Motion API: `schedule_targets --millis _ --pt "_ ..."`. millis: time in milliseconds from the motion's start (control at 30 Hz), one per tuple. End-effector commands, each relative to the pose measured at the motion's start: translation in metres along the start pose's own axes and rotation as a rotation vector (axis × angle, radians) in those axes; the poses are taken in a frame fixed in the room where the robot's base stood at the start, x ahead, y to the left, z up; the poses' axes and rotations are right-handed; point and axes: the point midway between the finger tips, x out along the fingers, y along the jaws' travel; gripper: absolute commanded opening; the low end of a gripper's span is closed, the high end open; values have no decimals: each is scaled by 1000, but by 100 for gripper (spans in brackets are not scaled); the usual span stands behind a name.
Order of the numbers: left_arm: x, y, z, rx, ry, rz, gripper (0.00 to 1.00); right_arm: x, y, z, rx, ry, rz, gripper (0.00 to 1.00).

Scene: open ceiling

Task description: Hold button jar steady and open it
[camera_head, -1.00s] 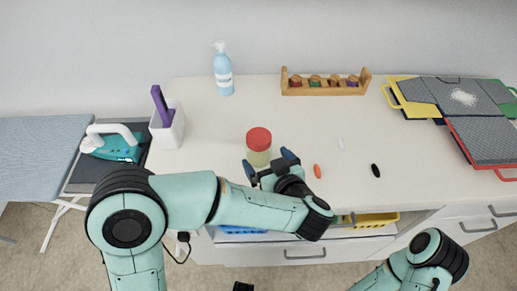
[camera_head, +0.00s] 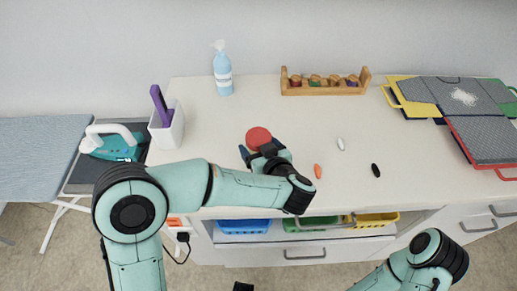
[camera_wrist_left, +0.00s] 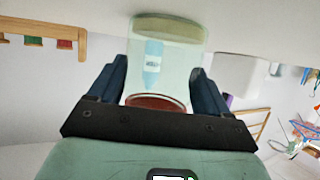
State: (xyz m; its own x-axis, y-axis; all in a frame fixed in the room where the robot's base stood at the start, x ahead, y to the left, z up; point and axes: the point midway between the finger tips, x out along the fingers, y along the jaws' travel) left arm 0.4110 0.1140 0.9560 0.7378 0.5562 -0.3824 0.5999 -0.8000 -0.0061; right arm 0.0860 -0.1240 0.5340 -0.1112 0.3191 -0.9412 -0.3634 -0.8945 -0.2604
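My left gripper (camera_head: 261,151) is at the jar from the front. Its two dark fingers (camera_wrist_left: 160,85) are spread apart, one on each side of the jar. I cannot tell whether they touch it. The jar body is mostly hidden in the head view. My right arm shows at bottom right, its gripper out of frame.
Small orange (camera_head: 317,171), white (camera_head: 341,144) and black (camera_head: 376,170) ovals lie right of the jar. Trays (camera_head: 485,138) lie right.

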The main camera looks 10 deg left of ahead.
Motion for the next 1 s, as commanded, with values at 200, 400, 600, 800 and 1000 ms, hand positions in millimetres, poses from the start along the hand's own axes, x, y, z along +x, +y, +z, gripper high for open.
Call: schedule_targets --millis 200,400,600,800,1000 --pt "0 0 0 -1 1 0 40 0 0 0 0 0 0 43" --pt "-3 0 -6 -2 2 0 40 -1 0 0 0 0 0 43" --pt "-12 0 -30 -5 4 1 40 -6 -2 1 0 -2 0 43" --pt "-31 0 -75 -8 5 2 40 -17 -6 1 -1 1 -1 43" --pt "-51 0 -122 -7 3 2 40 -29 -10 0 -3 5 -2 43"
